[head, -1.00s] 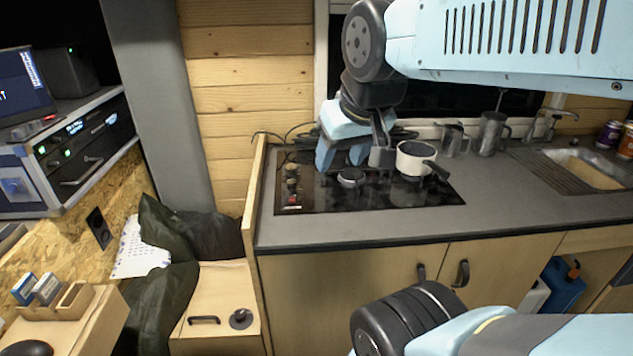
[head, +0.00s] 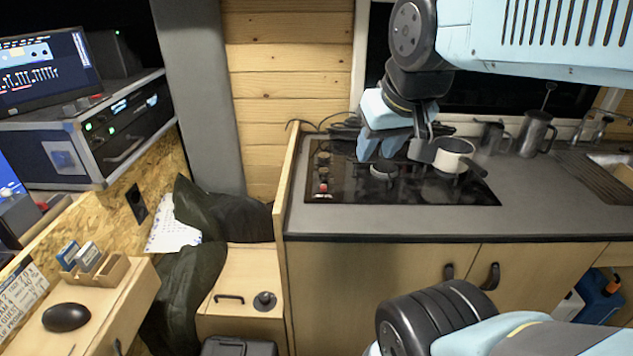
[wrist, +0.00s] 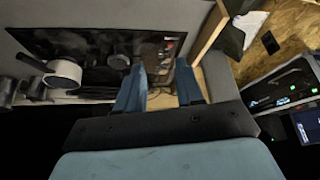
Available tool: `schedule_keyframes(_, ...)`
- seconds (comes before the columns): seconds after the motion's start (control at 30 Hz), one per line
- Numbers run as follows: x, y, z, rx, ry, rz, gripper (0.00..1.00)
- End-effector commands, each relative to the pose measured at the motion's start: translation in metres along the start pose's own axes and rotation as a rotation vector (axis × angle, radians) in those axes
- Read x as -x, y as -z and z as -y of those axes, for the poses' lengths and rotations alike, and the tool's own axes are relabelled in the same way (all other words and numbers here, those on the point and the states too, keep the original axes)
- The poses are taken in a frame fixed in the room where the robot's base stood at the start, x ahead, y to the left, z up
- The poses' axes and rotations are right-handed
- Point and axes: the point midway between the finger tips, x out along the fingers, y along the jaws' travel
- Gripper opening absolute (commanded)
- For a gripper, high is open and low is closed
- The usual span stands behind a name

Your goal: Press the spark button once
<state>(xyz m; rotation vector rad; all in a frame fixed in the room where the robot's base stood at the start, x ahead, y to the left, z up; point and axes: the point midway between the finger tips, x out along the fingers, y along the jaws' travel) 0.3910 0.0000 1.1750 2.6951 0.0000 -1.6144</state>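The black hob (head: 460,193) is set in the grey counter. At its left end is a column of small controls, with a red button (head: 323,187) near the front; I cannot read its label, so I cannot confirm it is the spark button. The red button also shows small in the wrist view (wrist: 169,45). My gripper (head: 378,156) hangs over the hob, right of the controls and apart from them. In the wrist view, the two blue fingers of my gripper (wrist: 160,82) stand apart with nothing between them.
A white pot (head: 453,154) with a dark handle stands on the hob, right of my gripper. A small burner (head: 384,170) lies below the fingers. A wooden panel (head: 291,185) rises along the counter's left edge. Metal jugs (head: 535,134) stand at the back right.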

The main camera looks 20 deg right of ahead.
Motion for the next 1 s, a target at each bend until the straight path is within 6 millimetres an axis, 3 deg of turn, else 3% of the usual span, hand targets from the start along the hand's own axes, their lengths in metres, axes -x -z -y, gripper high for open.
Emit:
schedule_keyframes(0.37, 0.0, 0.0, 0.0, 0.0, 0.0, 0.0, 0.0)
schedule_keyframes(1.0, 0.0, 0.0, 0.0, 0.0, 0.0, 0.0, 0.0)
